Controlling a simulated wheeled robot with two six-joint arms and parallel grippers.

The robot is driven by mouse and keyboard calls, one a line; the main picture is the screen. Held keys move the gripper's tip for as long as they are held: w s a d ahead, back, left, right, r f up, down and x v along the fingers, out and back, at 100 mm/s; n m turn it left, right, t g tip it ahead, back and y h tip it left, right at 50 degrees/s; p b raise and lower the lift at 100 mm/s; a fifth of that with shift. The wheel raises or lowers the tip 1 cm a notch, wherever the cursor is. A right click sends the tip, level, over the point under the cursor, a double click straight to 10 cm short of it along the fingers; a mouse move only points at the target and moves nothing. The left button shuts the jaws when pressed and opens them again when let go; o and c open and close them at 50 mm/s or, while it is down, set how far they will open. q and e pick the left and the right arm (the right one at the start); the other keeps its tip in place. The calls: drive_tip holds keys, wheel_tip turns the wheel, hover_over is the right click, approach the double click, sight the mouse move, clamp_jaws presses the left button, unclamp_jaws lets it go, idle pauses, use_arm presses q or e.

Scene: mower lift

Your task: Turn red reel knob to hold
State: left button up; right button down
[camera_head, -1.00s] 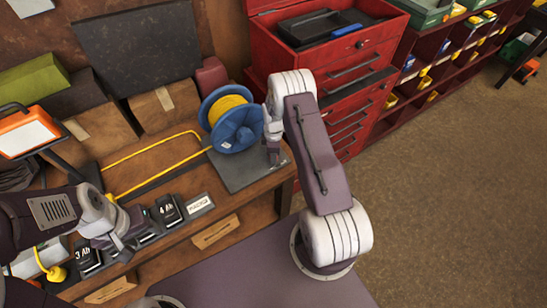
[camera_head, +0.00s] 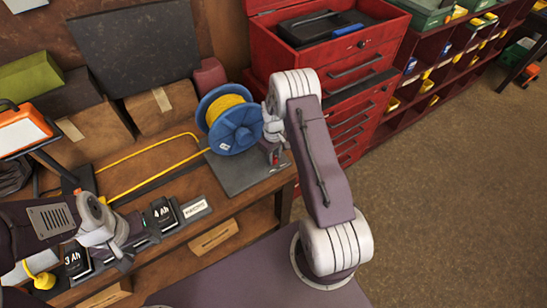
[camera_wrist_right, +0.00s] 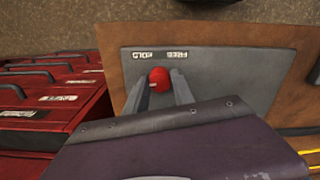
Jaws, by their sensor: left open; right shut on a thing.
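The red knob (camera_wrist_right: 159,79) sits on a grey plate (camera_wrist_right: 220,75) marked HOLD and FREE, whose words appear upside down in the right wrist view. My right gripper (camera_wrist_right: 160,88) is shut on the knob, one finger on each side. A pale mark shows at the knob's left side; which word it points to I cannot tell. In the head view a bit of red shows at my right gripper (camera_head: 273,158), beside the blue reel (camera_head: 234,128) with yellow cord (camera_head: 226,104). My left gripper (camera_head: 122,258) is open and empty near the black battery packs.
Black battery packs (camera_head: 77,262) line the bench's front edge. A red tool cabinet (camera_head: 345,70) stands right of the reel. An orange-framed screen (camera_head: 22,130) is at the left. Open floor (camera_head: 450,190) lies to the right.

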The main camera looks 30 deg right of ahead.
sight(274, 158)
drive_tip(key=shift+m, duration=0.4)
drive_tip(key=c, duration=1.1)
unclamp_jaws()
wheel_tip(274, 158, up, 9)
drive_tip(key=shift+b, duration=0.65)
